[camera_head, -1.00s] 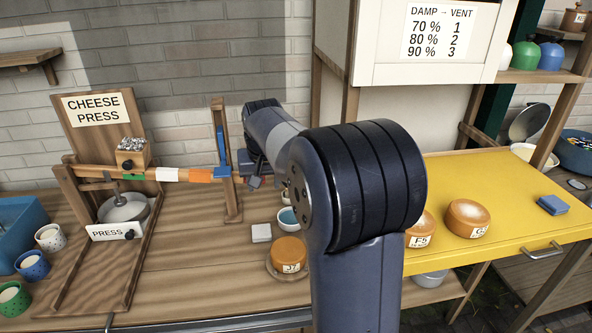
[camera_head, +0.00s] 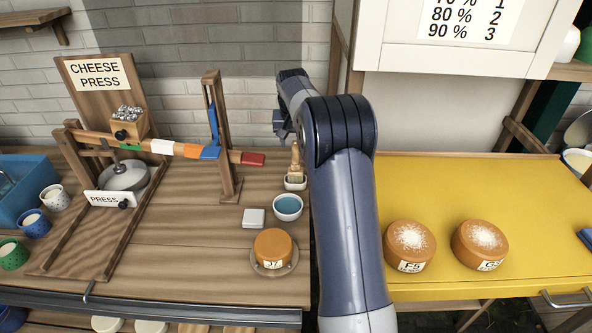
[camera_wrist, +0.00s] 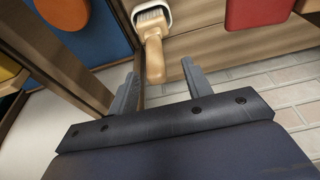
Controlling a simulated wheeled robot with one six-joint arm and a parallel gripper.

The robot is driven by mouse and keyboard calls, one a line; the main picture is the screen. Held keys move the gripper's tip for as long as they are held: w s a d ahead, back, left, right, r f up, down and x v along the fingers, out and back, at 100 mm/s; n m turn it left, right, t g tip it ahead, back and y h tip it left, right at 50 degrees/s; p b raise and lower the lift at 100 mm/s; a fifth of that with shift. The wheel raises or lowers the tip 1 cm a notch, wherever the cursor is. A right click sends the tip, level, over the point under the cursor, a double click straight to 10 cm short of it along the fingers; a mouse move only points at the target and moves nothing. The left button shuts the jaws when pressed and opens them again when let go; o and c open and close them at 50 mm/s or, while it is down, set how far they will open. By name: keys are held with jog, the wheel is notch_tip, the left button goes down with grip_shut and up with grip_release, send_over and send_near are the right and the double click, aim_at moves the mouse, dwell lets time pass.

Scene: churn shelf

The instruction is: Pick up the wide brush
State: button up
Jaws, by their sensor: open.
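The brush (camera_head: 296,160) has a pale wooden handle and stands upright with its head in a small white holder (camera_head: 296,184), behind the bowl of blue liquid. In the wrist view, the brush handle (camera_wrist: 154,60) points toward my gripper (camera_wrist: 161,83), and its pale head (camera_wrist: 151,17) lies within the white holder rim. My gripper is open, one finger on each side of the handle's end in the picture. I cannot tell whether they touch. In the head view, my gripper (camera_head: 283,125) is partly hidden by my arm, above and left of the brush.
The cheese press beam (camera_head: 165,146) and its upright post (camera_head: 222,150) stand left of the brush. A blue-filled bowl (camera_head: 287,206), white block (camera_head: 254,218) and cheese J7 (camera_head: 272,248) are in front. The yellow table (camera_head: 540,215) holds two cheeses on the right.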

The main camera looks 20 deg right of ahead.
aim_at(296, 151)
jog(key=p+x, duration=0.1)
jog(key=x, duration=0.4)
jog(key=shift+s+d, duration=0.2)
jog(key=shift+c, duration=0.2)
grip_shut()
